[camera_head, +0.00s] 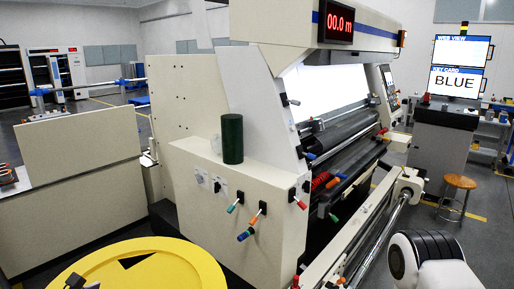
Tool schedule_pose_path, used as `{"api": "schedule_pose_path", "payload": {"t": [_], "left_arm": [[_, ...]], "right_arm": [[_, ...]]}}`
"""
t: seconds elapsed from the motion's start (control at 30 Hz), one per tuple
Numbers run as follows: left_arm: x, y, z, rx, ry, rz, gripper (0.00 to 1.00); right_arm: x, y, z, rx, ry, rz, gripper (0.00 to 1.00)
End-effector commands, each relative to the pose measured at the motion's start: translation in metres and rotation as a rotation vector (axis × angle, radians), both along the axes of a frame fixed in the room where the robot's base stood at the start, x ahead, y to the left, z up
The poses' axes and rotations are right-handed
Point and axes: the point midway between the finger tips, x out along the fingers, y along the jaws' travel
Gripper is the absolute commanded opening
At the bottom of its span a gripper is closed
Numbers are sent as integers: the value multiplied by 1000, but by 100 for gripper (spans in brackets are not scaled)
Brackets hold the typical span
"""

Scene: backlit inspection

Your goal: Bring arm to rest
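A white and black link of my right arm shows at the bottom right, beside the machine's front roller. My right gripper is not in view. A small dark part shows at the bottom left edge, in front of a yellow disc (190,262). It may be the tip of my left gripper, but too little shows to tell whether it is open or shut. The large inspection machine (265,200) fills the middle, with a bright backlit panel (325,88) and a red "00.0 m" display (339,23).
A dark green cylinder (232,138) stands on the machine's side ledge beside a clear object. Coloured levers stick out below. A long roller (385,235) projects at the front right. A stool (457,194) and a "BLUE" screen (455,82) stand at right. A pale cabinet (75,180) is at left.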

Motion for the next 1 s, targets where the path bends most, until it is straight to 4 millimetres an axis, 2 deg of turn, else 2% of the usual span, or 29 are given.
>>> {"api": "schedule_pose_path", "payload": {"t": [0.27,0.47,0.67,0.8,1.0], "left_arm": [[-21,-18,-48,331,71,-193,97],[-53,-36,-99,667,137,-466,97],[-111,-57,-165,1065,187,-946,97],[-166,-70,-207,1295,168,-1386,97],[-239,-82,-245,1457,40,-1981,97]], "right_arm": [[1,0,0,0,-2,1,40],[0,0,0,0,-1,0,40],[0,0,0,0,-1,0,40],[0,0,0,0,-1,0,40],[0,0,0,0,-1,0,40]]}}
